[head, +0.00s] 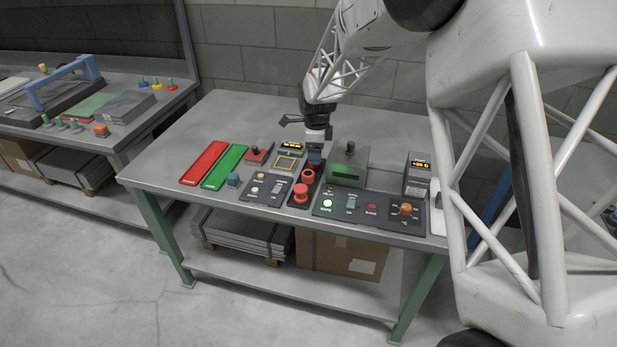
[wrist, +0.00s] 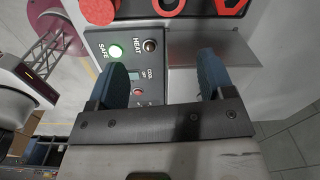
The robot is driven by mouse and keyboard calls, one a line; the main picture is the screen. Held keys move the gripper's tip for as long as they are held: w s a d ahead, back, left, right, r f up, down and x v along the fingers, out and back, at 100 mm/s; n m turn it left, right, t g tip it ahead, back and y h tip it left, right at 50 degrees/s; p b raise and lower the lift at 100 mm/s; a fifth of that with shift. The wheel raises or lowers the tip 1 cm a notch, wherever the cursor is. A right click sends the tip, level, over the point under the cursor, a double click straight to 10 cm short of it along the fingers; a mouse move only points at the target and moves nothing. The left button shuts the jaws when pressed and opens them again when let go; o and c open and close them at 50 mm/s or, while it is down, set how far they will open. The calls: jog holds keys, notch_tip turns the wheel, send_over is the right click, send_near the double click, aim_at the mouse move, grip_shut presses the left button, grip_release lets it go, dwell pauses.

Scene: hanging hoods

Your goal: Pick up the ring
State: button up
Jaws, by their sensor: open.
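The ring (wrist: 169,11) is red and round, on a dark strip, cut off by the top edge of the wrist view. In the head view it appears as a small red shape (head: 308,176) on the dark strip, just in front of my gripper (head: 315,158). In the wrist view my gripper (wrist: 163,82) is open, with its two blue fingers apart and nothing between them. The fingers are over a control panel and a grey box, apart from the ring. Their height above these is hard to tell.
A red mushroom button (head: 300,194) and a red octagonal piece (wrist: 230,5) flank the ring. Red (head: 204,162) and green strips lie left. The table's back is clear.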

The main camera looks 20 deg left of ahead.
aim_at(306, 173)
jog(key=shift+m, duration=0.5)
jog(key=a+f, duration=0.1)
jog(key=w+a+f, duration=0.1)
jog(key=a+f, duration=0.1)
jog(key=shift+a+f, duration=0.15)
jog(key=shift+a, duration=0.15)
jog(key=shift+f, duration=1.3)
jog(key=shift+w+d+f, duration=0.1)
jog(key=shift+w+f, duration=0.05)
jog(key=shift+f, duration=2.5)
jog(key=c, duration=1)
